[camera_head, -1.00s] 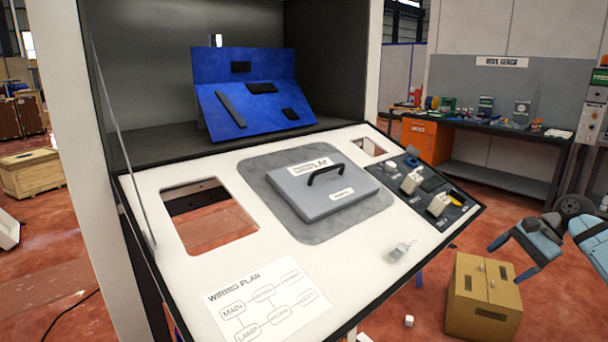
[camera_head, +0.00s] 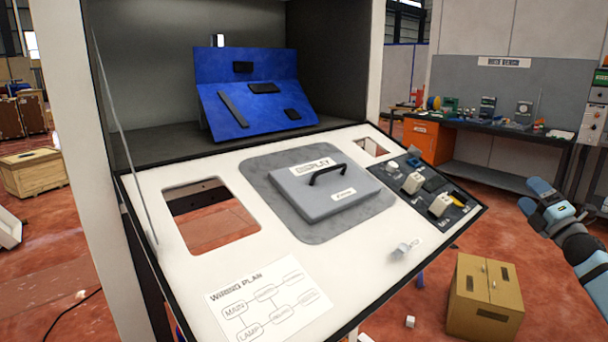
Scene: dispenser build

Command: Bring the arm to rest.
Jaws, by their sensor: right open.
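My right arm comes in from the right edge. Its blue and dark gripper (camera_head: 534,197) is open and empty, held in the air to the right of the white panel and above the cardboard box (camera_head: 485,300). It touches nothing that I can see. My left gripper is not in view. The sloped white panel (camera_head: 190,270) carries a grey lidded display plate (camera_head: 325,190) with a black handle, a dark tray (camera_head: 450,205) of small white and dark parts, and a small grey part (camera_head: 402,251) near its right edge.
A blue angled board (camera_head: 240,75) stands in the cabinet behind the panel. A workbench (camera_head: 490,140) with tools stands at the back right. A small white cube (camera_head: 410,321) lies on the red floor. The floor between my gripper and the bench is open.

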